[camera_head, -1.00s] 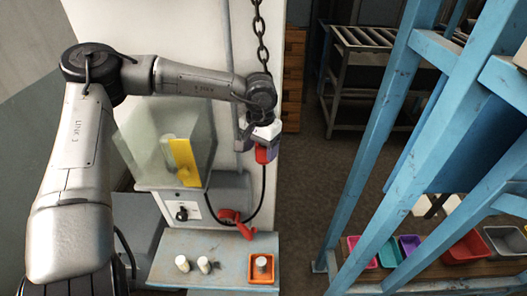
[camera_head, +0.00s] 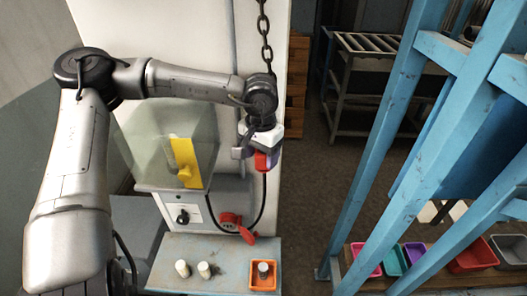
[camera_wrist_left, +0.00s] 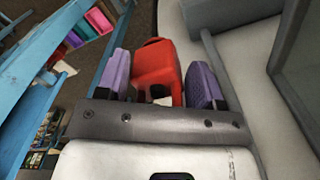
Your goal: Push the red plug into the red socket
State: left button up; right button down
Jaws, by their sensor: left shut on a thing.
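The red plug (camera_head: 262,161) hangs in my left gripper (camera_head: 256,156), upper middle of the head view. My left gripper is shut on it. In the left wrist view, the red plug (camera_wrist_left: 157,72) sits between the two purple finger pads. A black cable (camera_head: 264,200) runs down from the plug. The red socket (camera_head: 230,221) is on the front of the machine housing, below and left of the plug and apart from it. Its red lid (camera_head: 247,235) hangs open at the lower right. The plug's front end is not clear. My right gripper is out of view.
A glass-sided guard with a yellow strip (camera_head: 182,160) stands left of my gripper. Below is a ledge (camera_head: 215,250) with two white pegs and an orange tray (camera_head: 263,288). A chain (camera_head: 264,35) hangs above. Blue posts (camera_head: 375,150) and coloured bins stand right.

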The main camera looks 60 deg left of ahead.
pick_arm(q)
jog(key=s+d, duration=0.1)
jog(key=d, duration=0.1)
jog(key=s+d+b, duration=0.1)
jog(key=s, duration=0.1)
jog(key=shift+d+r, duration=0.1)
jog(key=shift+d, duration=0.25)
notch_tip(320, 180, up, 14)
jog(key=b, duration=0.1)
send_over(257, 168)
jog(key=s+d, duration=0.1)
jog(key=d, duration=0.2)
jog(key=shift+s, duration=0.2)
